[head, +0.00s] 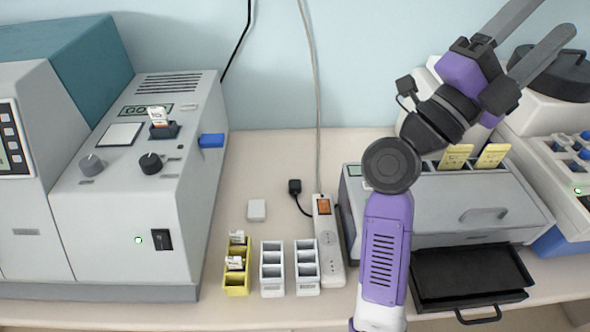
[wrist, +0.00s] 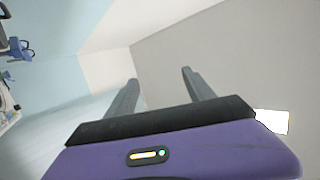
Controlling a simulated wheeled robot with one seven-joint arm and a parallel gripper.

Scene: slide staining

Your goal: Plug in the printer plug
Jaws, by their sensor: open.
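A black plug (head: 295,187) lies loose on the bench behind the slide racks. Its short dark cord runs to the power strip (head: 326,262) and passes out of sight beside it. The white strip lies lengthwise and has an orange switch (head: 323,205) at its far end. The plug is apart from the strip's sockets. My gripper (head: 552,15) is raised at the upper right, far from plug and strip. Its two fingers are spread and empty, as the wrist view (wrist: 159,78) also shows; that view faces walls.
A large grey machine (head: 130,200) fills the left. A grey unit (head: 465,205) with yellow cards and a pulled-out black tray (head: 470,275) stands right. A yellow rack (head: 237,283), two white racks (head: 272,285) and a small white block (head: 257,210) are near the plug.

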